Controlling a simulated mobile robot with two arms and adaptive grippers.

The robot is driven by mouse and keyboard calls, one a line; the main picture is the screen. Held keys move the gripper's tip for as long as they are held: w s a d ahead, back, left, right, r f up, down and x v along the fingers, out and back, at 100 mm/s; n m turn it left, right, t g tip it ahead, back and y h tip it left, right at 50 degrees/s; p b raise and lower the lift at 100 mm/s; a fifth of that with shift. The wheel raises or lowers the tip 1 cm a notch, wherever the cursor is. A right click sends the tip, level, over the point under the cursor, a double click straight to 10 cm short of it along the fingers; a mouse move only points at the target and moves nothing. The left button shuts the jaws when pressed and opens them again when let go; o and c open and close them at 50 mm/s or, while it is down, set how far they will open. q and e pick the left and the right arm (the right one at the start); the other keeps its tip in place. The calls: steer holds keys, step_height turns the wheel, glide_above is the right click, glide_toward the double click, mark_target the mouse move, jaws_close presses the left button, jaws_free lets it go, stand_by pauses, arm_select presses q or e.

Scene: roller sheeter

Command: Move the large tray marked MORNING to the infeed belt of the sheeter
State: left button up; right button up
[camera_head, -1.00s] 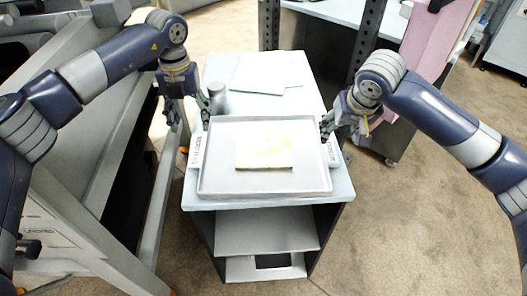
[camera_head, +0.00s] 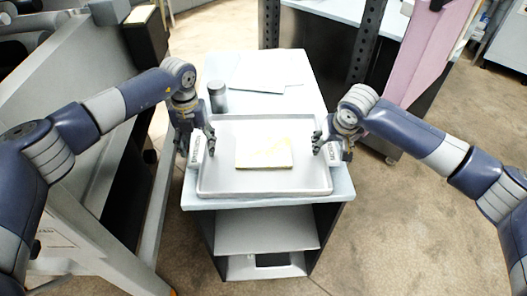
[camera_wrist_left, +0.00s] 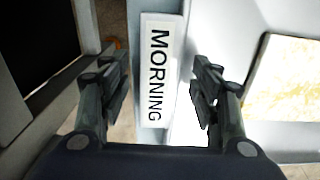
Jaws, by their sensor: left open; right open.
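The large tray (camera_head: 212,186) lies flat on top of a small cart and holds a pale yellow dough slab (camera_head: 264,153). Its left handle bears a MORNING label (camera_wrist_left: 156,75), readable in the left wrist view. My left gripper (camera_head: 196,142) is open at the tray's left handle; in the left wrist view its two fingers (camera_wrist_left: 160,85) stand on either side of the label without visibly closing on it. My right gripper (camera_head: 331,147) is open at the tray's right handle; whether it touches is unclear. The infeed belt cannot be told for certain.
The cart (camera_head: 266,230) has lower shelves and a light top (camera_head: 300,75). A dark grey cylinder (camera_head: 217,98) and a flat white sheet (camera_head: 258,74) sit behind the tray. A large grey machine (camera_head: 75,95) stands close at left. Open floor (camera_head: 400,240) lies to the right.

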arm_select(q)
jaws_close()
arm_select(e)
jaws_close()
arm_select(q)
steer(key=shift+r, duration=0.15)
arm_select(e)
steer(key=shift+w+r, duration=0.1)
steer(key=shift+r, duration=0.05)
